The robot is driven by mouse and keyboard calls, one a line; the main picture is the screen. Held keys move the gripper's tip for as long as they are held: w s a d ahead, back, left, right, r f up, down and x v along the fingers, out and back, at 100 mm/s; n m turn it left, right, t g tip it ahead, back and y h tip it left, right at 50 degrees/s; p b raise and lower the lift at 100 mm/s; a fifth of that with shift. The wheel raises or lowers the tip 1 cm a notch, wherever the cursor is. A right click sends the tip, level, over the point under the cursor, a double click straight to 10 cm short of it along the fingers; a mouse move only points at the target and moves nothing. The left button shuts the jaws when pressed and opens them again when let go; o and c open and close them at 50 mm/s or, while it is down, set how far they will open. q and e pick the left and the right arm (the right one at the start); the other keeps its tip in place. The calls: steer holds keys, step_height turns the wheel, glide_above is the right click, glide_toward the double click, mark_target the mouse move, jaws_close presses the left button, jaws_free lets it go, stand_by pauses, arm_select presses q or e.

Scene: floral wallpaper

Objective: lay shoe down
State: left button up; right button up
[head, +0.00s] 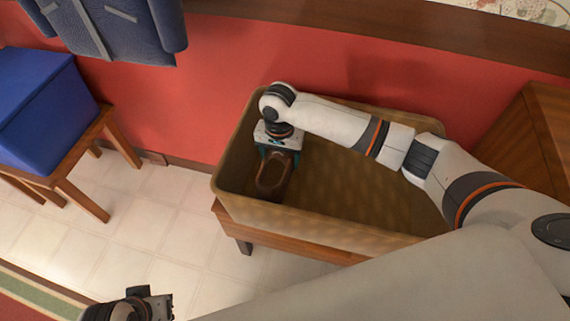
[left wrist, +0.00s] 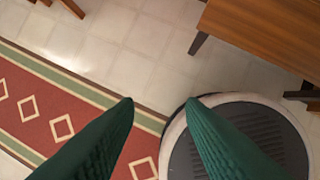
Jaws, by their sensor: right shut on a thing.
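A brown shoe (head: 270,187) is inside the large tan bin (head: 300,223), near the bin's left end. My right gripper (head: 279,158) reaches down into the bin and is shut on the shoe. The shoe's opening faces up toward the head camera. The gripper hides part of the shoe, and I cannot tell whether its sole touches the bin floor. My left gripper (left wrist: 160,102) is open and empty above the floor, its two green fingers wide apart. Its arm end also shows at the bottom left of the head view (head: 135,305).
The bin stands on a wooden table (head: 290,240) against the red wall. A blue box (head: 40,105) sits on a wooden stool (head: 85,165) at the left. A wooden cabinet (head: 530,135) stands at right. A patterned rug (left wrist: 50,105) lies on the tiles.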

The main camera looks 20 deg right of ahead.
mark_target(281, 168)
steer(key=shift+f, duration=0.3)
step_height(281, 168, down, 4)
steer(key=shift+r+b, duration=0.1)
steer(key=shift+b, duration=0.7)
arm_select(q)
steer(key=shift+s+r, duration=0.3)
steer(key=shift+r, duration=0.05)
steer(key=shift+r+p, duration=0.3)
steer(key=shift+p, duration=0.1)
arm_select(e)
steer(key=shift+f, duration=0.5)
steer(key=o, duration=1.2)
arm_select(q)
steer(key=shift+f, duration=0.1)
